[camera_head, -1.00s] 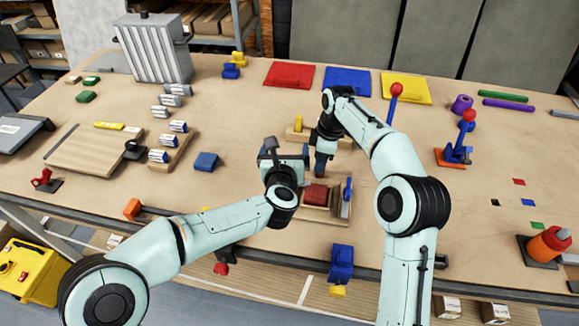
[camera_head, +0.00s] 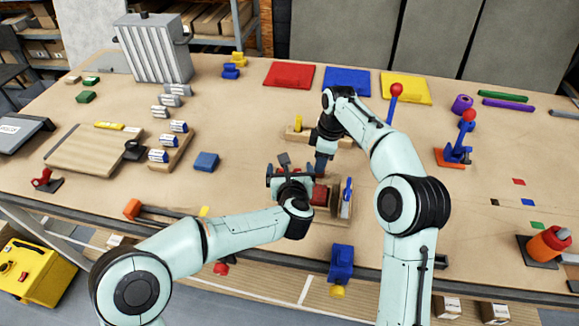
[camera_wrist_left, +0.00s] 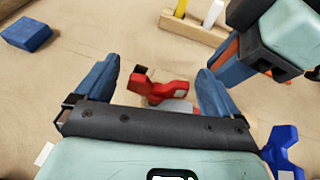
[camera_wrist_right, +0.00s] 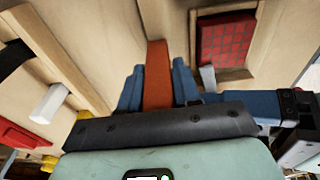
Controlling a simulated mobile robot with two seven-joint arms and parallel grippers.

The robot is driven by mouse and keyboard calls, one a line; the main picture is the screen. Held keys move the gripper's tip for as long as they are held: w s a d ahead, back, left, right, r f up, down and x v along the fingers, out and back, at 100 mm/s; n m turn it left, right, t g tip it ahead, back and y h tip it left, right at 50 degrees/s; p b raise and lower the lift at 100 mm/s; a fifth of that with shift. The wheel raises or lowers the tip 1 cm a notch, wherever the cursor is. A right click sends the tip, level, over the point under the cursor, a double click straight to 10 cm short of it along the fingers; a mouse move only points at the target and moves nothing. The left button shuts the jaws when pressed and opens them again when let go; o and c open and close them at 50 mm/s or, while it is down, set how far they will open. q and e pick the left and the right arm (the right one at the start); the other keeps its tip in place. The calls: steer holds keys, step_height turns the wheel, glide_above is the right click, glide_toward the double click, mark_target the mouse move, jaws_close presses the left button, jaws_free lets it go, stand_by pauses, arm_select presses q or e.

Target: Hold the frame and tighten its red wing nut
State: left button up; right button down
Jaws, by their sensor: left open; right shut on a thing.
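The red wing nut (camera_wrist_left: 160,88) shows in the left wrist view, between the spread blue fingers of my left gripper (camera_wrist_left: 157,74), apart from both. In the head view my left gripper (camera_head: 290,176) is at the left side of the wooden frame (camera_head: 333,216) and hides the nut. The frame has a red tiled panel (camera_wrist_right: 226,42) inside it. My right gripper (camera_wrist_right: 158,72) is shut on an orange-brown bar (camera_wrist_right: 157,88) at the frame; in the head view this gripper (camera_head: 321,163) is at the frame's far side. A blue wing nut (camera_wrist_left: 285,150) is at lower right.
A wooden rack (camera_head: 298,134) with a yellow peg stands behind the grippers. A blue block (camera_head: 206,161) lies to the left. A blue tool (camera_head: 341,262) hangs at the table's front edge. Red, blue and yellow mats lie at the back.

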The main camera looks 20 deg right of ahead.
arm_select(q)
steer(key=shift+x, duration=1)
arm_select(e)
steer(key=shift+r, duration=0.1)
arm_select(q)
steer(key=c, duration=1)
steer(key=shift+m+g+h, duration=0.5)
steer(key=shift+m+h, duration=0.6)
steer(key=shift+s+d+m+g+h, duration=0.1)
steer(key=shift+d+m+g+h, duration=0.05)
steer(key=shift+m+g+h, duration=0.2)
steer(key=o, duration=1)
